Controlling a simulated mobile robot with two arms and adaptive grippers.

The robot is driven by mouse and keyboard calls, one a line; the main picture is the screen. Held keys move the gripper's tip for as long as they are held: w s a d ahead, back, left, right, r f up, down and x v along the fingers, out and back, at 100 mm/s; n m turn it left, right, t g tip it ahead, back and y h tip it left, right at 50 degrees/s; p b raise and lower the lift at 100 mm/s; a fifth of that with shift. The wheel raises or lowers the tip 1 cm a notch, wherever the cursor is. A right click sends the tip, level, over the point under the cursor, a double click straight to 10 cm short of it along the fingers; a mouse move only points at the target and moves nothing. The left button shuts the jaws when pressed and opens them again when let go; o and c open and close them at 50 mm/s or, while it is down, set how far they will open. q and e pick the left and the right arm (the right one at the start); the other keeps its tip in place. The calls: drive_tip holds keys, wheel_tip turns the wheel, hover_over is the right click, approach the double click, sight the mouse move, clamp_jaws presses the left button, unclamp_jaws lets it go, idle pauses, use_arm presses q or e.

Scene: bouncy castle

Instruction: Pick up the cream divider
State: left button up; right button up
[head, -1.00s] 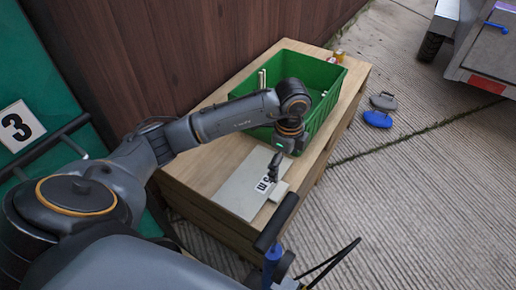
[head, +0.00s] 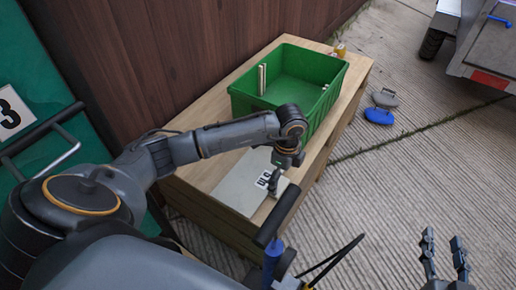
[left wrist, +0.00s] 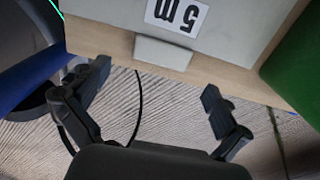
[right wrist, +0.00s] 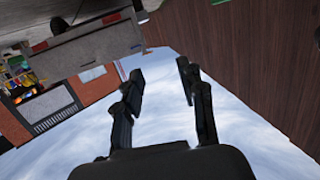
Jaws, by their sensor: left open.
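The cream divider (head: 238,184) is a flat pale panel with a black-on-white "5 m" label, lying on the wooden bench in front of the green crate. In the left wrist view the divider (left wrist: 231,32) is at the top, with a small raised pale block (left wrist: 163,53) at its near edge. My left gripper (head: 272,184) is over that edge, partly covering the label in the head view. In the left wrist view its open fingers (left wrist: 155,80) are either side of the block, apart from it. My right gripper (head: 445,250) is open and empty, off to the right; its fingers (right wrist: 160,75) show only sky between them.
The green crate (head: 318,121) stands on the bench (head: 345,105), with upright cream strips (head: 262,79) inside. A wooden wall runs behind. Grey and blue items (head: 379,116) lie on the concrete, and a trailer (head: 490,50) stands at the upper right.

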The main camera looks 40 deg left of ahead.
sight(282, 187)
use_arm(q)
wheel_tip(282, 187, down, 4)
drive_tip(key=shift+r+b, duration=0.1)
drive_tip(key=shift+b, duration=0.6)
drive_tip(key=shift+w+f, duration=0.1)
drive_tip(key=shift+f, duration=0.1)
drive_tip(key=c, duration=1.3)
use_arm(e)
wheel_tip(282, 187, up, 7)
drive_tip(key=a+t+y, duration=0.1)
drive_tip(key=t, duration=0.3)
drive_tip(key=shift+r+t, duration=0.2)
drive_tip(key=shift+t, duration=0.1)
